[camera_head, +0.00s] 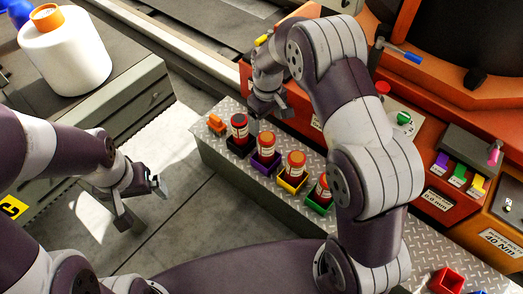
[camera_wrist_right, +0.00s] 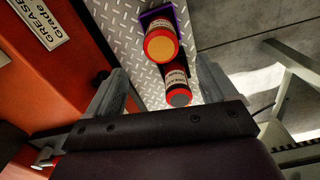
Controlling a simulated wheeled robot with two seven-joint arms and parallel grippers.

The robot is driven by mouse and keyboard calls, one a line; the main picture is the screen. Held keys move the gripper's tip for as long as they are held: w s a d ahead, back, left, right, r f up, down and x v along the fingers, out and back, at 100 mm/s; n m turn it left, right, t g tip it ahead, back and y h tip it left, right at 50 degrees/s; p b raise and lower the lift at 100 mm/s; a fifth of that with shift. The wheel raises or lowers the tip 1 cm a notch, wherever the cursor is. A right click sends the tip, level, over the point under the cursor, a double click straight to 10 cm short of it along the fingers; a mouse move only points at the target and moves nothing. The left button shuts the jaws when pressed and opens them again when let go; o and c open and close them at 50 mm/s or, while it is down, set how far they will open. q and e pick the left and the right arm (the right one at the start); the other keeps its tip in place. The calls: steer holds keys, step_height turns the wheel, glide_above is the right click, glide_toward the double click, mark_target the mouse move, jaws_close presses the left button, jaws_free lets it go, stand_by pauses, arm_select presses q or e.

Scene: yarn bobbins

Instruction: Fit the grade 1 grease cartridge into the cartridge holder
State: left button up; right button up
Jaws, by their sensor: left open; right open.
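I cannot read which is grade 1. My right gripper (camera_head: 268,112) is open above the ledge near the dark-topped cartridge. In the right wrist view, that grey-topped red cartridge (camera_wrist_right: 178,92) shows beyond the open fingers (camera_wrist_right: 150,85), with the purple-cup cartridge (camera_wrist_right: 161,42) above it. My left gripper (camera_head: 138,205) is open and empty over the floor. I cannot make out the cartridge holder.
An orange panel with a "GREASE Grade" label (camera_wrist_right: 42,22) borders the ledge; its number is out of view. A small orange object (camera_head: 216,123) lies at the ledge's end. Knobs (camera_head: 403,118) and coloured tabs (camera_head: 458,174) stand on the right. A white bobbin (camera_head: 66,55) stands left.

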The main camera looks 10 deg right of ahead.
mark_target(267, 144)
steer(key=f+b, duration=0.2)
steer(key=f, duration=0.2)
steer(key=f+b, duration=0.3)
steer(key=f, duration=0.1)
steer(key=f+b, duration=0.3)
steer(key=f, duration=0.1)
steer(key=shift+s+f, duration=0.2)
steer(key=shift+s, duration=0.05)
steer(key=shift+r, duration=0.2)
steer(key=c, duration=1.4)
steer(key=shift+c, duration=0.3)
steer(key=shift+r, duration=0.1)
